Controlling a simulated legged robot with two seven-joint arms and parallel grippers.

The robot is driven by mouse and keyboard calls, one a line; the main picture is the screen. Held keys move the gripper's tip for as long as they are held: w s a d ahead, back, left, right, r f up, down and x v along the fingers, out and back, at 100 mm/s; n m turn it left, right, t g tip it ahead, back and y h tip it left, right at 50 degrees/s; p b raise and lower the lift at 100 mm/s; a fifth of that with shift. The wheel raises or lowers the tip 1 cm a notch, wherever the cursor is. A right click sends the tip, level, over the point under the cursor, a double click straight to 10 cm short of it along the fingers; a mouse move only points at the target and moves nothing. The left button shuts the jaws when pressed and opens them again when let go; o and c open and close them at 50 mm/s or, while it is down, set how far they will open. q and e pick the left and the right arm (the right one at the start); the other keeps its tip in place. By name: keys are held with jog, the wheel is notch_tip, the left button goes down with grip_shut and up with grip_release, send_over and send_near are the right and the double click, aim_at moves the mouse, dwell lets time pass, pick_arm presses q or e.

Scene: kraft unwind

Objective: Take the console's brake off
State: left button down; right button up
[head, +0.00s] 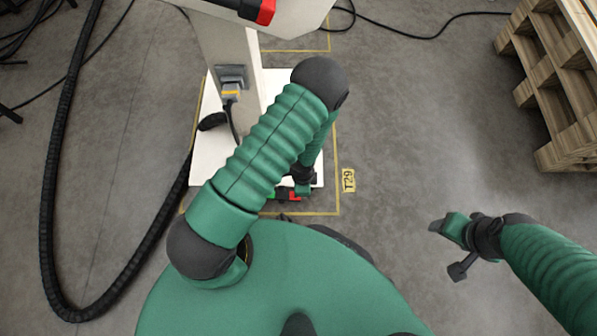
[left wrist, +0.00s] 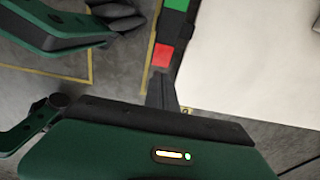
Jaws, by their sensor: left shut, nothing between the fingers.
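The console (head: 222,45) is a pale pedestal on a flat white base plate (head: 205,158) on the floor; the plate also shows in the left wrist view (left wrist: 250,50). Along the plate's near edge runs a dark bar with a red pad (head: 294,197) and a green pad. In the left wrist view the red pad (left wrist: 162,56) is nearer and the green pad (left wrist: 176,4) farther. My left gripper (left wrist: 161,78) is shut and empty, its fingertips right at the red pad; I cannot tell whether they touch. My right gripper (head: 447,246) hangs at the right, away from the console; its jaw state is unclear.
Yellow floor lines (head: 337,180) frame the plate, with a "T29" tag (head: 348,180) to the right. A thick black hose (head: 62,150) loops at the left. A wooden pallet stack (head: 560,80) stands at the upper right.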

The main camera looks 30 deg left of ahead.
pick_arm(q)
notch_tip(320, 180, up, 9)
jog(key=w+d+p, duration=0.1)
jog(key=d+p, duration=0.1)
jog(key=p, duration=0.2)
jog(key=shift+r, duration=0.15)
jog(key=shift+w, duration=0.1)
